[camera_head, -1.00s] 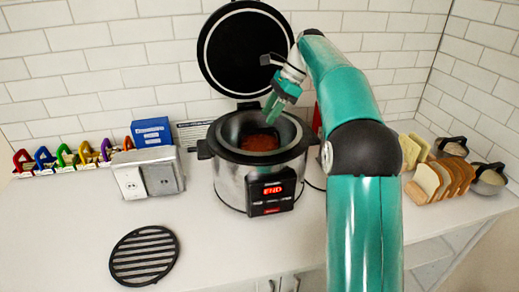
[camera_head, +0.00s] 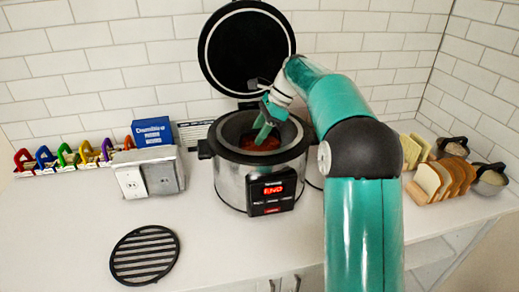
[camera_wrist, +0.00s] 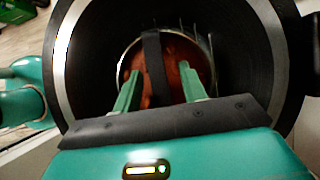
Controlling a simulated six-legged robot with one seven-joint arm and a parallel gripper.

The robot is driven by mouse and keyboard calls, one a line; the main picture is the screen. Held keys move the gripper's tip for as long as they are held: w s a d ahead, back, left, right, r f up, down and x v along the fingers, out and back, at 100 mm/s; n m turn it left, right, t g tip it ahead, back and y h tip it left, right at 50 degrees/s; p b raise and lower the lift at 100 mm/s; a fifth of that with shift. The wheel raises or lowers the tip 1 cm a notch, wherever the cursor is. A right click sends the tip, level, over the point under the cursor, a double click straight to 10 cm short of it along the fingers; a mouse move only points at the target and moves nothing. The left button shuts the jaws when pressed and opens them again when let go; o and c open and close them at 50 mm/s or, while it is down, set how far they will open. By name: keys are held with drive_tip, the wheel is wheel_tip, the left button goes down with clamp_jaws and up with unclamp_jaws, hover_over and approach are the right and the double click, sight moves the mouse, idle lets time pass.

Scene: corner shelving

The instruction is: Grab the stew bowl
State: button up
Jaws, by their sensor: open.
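The stew bowl (camera_wrist: 178,50) sits inside the open cooker, with reddish-brown stew in it and a pale rim. A black strap-like handle (camera_wrist: 153,58) crosses over it in the wrist view. In the head view only some red stew (camera_head: 250,144) shows past my fingers. The cooker (camera_head: 232,185) is a round steel pot with a black rim and a lit red "END" display. My gripper (camera_wrist: 160,72) is open and empty, its green fingers apart on either side of the black strap. It also shows in the head view (camera_head: 262,132), reaching down into the pot.
The cooker's round black lid (camera_head: 245,50) stands raised behind the pot. A black trivet (camera_head: 144,255) lies front left. An outlet box (camera_head: 148,178), a blue box (camera_head: 152,132) and colored clips (camera_head: 65,157) are at left. Bread slices (camera_head: 435,182) and dark-handled bowls (camera_head: 490,180) are at right.

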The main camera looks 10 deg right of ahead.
drive_tip(key=shift+f, duration=0.25)
idle(0.3)
clamp_jaws()
idle(1.3)
